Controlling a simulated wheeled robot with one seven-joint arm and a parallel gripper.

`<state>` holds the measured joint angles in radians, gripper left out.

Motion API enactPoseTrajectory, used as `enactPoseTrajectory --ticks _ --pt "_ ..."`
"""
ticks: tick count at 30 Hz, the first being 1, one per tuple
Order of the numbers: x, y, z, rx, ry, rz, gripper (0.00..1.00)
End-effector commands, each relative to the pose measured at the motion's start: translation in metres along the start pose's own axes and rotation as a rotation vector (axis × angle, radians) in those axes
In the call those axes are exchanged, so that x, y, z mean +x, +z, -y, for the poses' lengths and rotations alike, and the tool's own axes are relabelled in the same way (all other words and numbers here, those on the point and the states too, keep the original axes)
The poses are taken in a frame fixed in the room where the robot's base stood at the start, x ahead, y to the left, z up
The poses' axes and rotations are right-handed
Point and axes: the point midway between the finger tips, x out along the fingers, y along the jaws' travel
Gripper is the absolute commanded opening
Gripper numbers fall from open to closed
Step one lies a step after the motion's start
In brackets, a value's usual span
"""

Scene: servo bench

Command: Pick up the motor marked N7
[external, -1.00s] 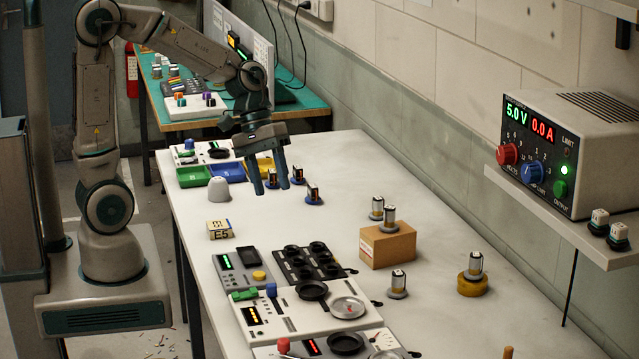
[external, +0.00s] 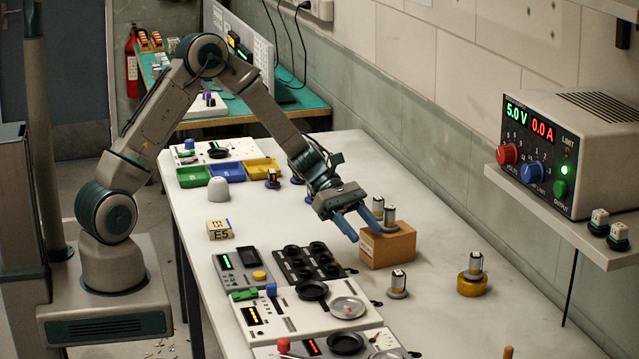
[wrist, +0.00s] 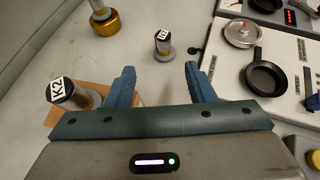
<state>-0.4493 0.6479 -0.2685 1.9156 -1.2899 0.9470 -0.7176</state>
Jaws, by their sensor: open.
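My gripper (external: 366,237) is open and empty, reaching over the cardboard box; its two blue fingers also show in the wrist view (wrist: 160,68). A motor with a white top and grey base (external: 398,283) stands on the bench in front of the box. In the wrist view this motor (wrist: 163,46) lies beyond and between the fingertips, apart from them; its mark is too small to read surely. A motor marked K2 (wrist: 62,92) stands on the box, left of the fingers. Another motor (external: 475,265) stands on a yellow ring (external: 473,286). I cannot read N7 on any motor.
The cardboard box (external: 390,249) is just under my gripper. A black socket tray (external: 305,262) and panels with round dishes (external: 347,307) lie to the left. Bare bench surrounds the motor on the right.

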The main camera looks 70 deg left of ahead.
Motion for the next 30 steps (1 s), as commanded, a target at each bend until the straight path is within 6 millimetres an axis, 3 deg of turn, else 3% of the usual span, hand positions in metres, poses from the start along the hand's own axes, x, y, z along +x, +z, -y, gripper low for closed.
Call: enactPoseTrajectory --ticks 3,9,16,24,30 --pt "0.026 0.001 0.002 -0.001 -0.005 -0.001 0.49" --pt "0.057 0.001 0.002 0.003 -0.005 -0.001 0.49" --pt "0.073 0.003 0.004 0.002 -0.005 -0.002 0.49" --pt "0.111 0.004 0.007 0.002 -0.004 -0.002 0.49" --pt "0.117 0.003 0.006 0.004 -0.002 -0.003 0.49"
